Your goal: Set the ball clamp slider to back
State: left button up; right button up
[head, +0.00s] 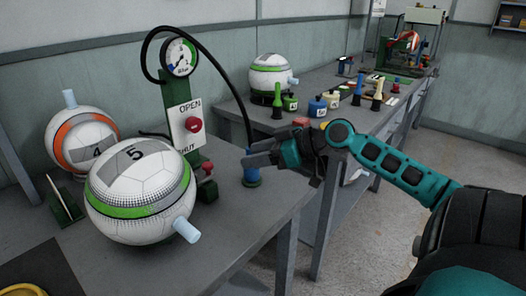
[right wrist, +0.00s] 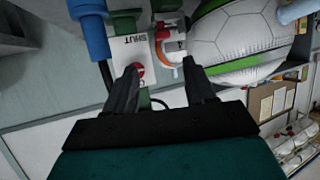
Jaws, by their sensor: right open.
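A green post (head: 176,100) carries a white panel (head: 186,122) marked OPEN at the top and SHUT at the bottom, with a red knob (head: 195,125) on it. I cannot tell for sure which part is the ball clamp slider. My right gripper (head: 256,153) is open and empty, right of the post and above the table. In the right wrist view the panel's knob (right wrist: 137,72) shows beside one finger of my right gripper (right wrist: 160,78).
An orange-banded ball marked 4 (head: 82,140) stands behind ball 5. A blue fitting (head: 251,172) with a black hose stands near the table's right edge, just below my right gripper. A gauge (head: 180,57) tops the post. Another bench holds pumps and a ball (head: 270,75).

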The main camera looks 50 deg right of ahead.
jog(key=shift+s+d+r, duration=0.3)
jog(key=shift+s, duration=0.25)
dwell(0.4)
